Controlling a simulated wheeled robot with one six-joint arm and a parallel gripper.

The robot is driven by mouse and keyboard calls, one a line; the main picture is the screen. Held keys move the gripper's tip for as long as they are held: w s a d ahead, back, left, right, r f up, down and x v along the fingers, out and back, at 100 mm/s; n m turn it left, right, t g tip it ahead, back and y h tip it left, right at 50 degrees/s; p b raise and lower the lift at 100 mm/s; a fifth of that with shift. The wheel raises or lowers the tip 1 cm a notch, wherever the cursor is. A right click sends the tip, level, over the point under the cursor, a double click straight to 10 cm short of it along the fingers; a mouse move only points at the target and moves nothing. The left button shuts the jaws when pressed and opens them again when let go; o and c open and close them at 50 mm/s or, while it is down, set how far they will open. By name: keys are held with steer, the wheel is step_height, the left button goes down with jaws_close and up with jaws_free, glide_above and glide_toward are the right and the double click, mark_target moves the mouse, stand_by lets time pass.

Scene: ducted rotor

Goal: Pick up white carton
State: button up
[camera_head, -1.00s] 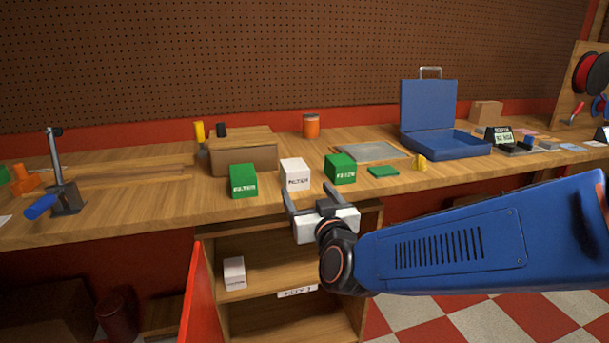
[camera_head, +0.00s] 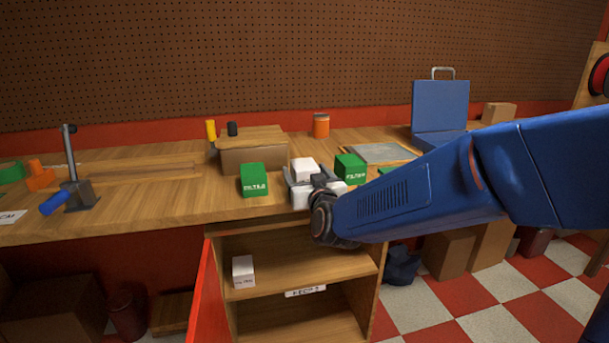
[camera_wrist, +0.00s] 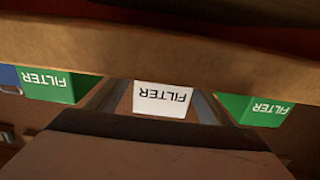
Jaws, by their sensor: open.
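The white carton (camera_head: 303,168) stands on the workbench between two green cartons. In the wrist view the white carton (camera_wrist: 163,99), marked FILTER, sits between the two fingers of my gripper (camera_wrist: 163,108). My gripper (camera_head: 304,182) is open, with a finger on either side of the carton; contact cannot be told. The gripper hides the carton's lower front in the head view. Another white carton (camera_head: 243,271) stands on the upper shelf of the cabinet below the bench.
Green cartons stand close on the left (camera_head: 254,180) and right (camera_head: 350,167). A cardboard box (camera_head: 252,158) is behind to the left, and an orange jar (camera_head: 321,125) is further back. The open red cabinet door (camera_head: 209,300) is below the bench (camera_head: 150,208).

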mark_target(301, 163)
steer(key=shift+x, duration=2.6)
steer(key=shift+r, duration=0.2)
steer(key=c, duration=1.2)
